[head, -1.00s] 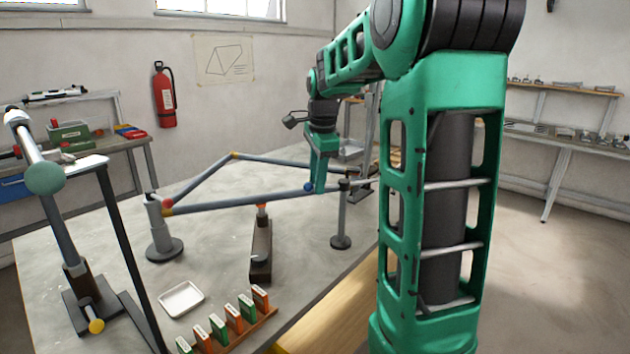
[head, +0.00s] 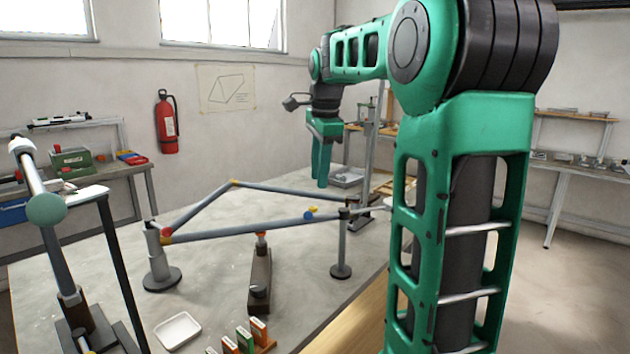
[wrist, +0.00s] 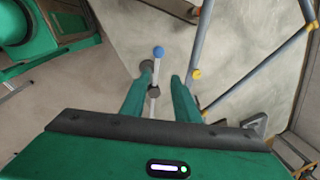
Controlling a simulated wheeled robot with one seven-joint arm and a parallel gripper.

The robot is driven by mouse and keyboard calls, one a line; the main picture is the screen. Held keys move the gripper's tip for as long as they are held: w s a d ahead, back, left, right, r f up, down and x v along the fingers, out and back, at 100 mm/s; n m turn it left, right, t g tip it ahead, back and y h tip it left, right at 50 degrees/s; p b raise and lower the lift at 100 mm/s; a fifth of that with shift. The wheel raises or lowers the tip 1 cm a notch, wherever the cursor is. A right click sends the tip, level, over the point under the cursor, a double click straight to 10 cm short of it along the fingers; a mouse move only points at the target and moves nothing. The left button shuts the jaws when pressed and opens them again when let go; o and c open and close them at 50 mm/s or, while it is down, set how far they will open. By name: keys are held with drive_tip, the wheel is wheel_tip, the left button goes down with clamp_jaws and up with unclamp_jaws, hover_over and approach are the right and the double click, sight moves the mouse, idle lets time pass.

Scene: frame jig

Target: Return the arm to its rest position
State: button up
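My gripper (head: 321,182) hangs fingers down above the back right of the bench, raised clear of the tube frame. In the wrist view its two fingers (wrist: 162,80) stand apart with nothing held between them. The frame of grey-blue tubes (head: 240,227) rests on round-footed posts, with yellow, orange and red joints. A small blue knob with a yellow part (head: 309,214) is on its front tube near the right end; a blue knob (wrist: 158,52) also shows beyond the fingertips in the wrist view. My arm reaches over the bench from the right.
A dark block stand (head: 260,280) is under the front tube. A white tray (head: 177,330) and a rack of orange and green pieces (head: 259,332) lie at the front. A grey tray (head: 347,177) is close behind the gripper. A lamp-like stand (head: 45,210) rises at left.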

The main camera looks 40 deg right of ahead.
idle(0.4)
drive_tip(key=s+a+f+n+g, duration=0.1)
drive_tip(key=s+a+f+n, duration=0.4)
drive_tip(key=s, duration=0.8)
drive_tip(key=s+a+f+n+y, duration=0.1)
drive_tip(key=s+a+f+n, duration=0.4)
drive_tip(key=s+f+n, duration=0.5)
drive_tip(key=s+f, duration=0.4)
drive_tip(key=f, duration=0.1)
drive_tip(key=shift+s+a+f+n+g, duration=0.2)
drive_tip(key=shift+s+f+n+g, duration=0.1)
drive_tip(key=shift+n+g, duration=0.1)
drive_tip(key=shift+d+r, duration=0.1)
